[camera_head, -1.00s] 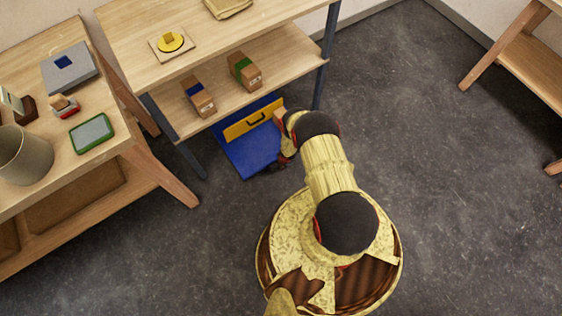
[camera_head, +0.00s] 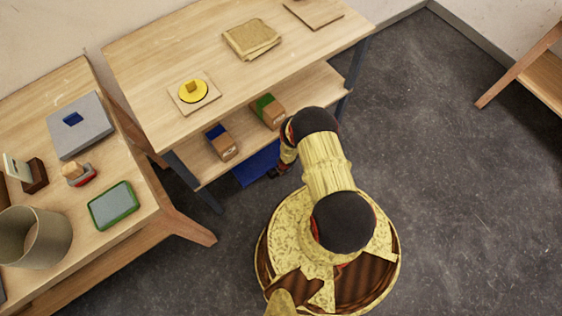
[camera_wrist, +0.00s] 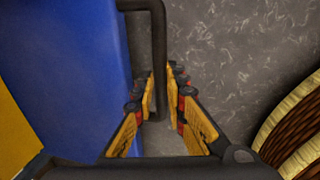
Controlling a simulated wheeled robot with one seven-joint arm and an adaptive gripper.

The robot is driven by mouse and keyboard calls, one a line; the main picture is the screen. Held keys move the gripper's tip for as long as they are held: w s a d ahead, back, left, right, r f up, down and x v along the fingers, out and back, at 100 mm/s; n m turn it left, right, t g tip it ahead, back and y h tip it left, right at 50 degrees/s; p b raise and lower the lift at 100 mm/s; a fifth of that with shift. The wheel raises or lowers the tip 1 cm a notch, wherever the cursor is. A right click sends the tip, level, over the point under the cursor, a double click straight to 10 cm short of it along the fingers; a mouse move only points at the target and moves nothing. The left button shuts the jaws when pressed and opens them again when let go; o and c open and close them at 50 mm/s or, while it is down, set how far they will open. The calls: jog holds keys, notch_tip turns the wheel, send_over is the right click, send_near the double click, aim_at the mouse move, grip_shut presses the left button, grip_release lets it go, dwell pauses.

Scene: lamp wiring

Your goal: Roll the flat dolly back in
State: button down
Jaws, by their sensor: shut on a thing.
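The flat blue dolly (camera_head: 257,168) is mostly hidden under the lower shelf of the bench in the head view; only its front part shows. In the wrist view its blue deck (camera_wrist: 75,75) fills the left side, with a yellow patch (camera_wrist: 15,145) at the lower left. A dark bar handle (camera_wrist: 158,50) stands at the dolly's edge. My gripper (camera_wrist: 162,85) is shut on this handle, with a yellow-padded finger on each side. In the head view my gripper (camera_head: 281,170) is at the dolly's front right, mostly hidden by my arm.
The bench's lower shelf (camera_head: 238,148) carries two small boxes, one blue-marked (camera_head: 221,142) and one green-marked (camera_head: 268,111). Its dark front leg (camera_head: 195,182) stands left of the dolly. A side table (camera_head: 90,245) is at the left. The floor (camera_head: 450,190) at the right is clear.

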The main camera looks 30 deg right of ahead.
jog(key=shift+w, duration=0.3)
jog(key=shift+w, duration=0.1)
jog(key=c, duration=1.8)
grip_release()
jog(key=shift+r, duration=0.15)
notch_tip(320, 180, up, 12)
jog(key=s, duration=0.2)
jog(key=shift+s+f, duration=0.25)
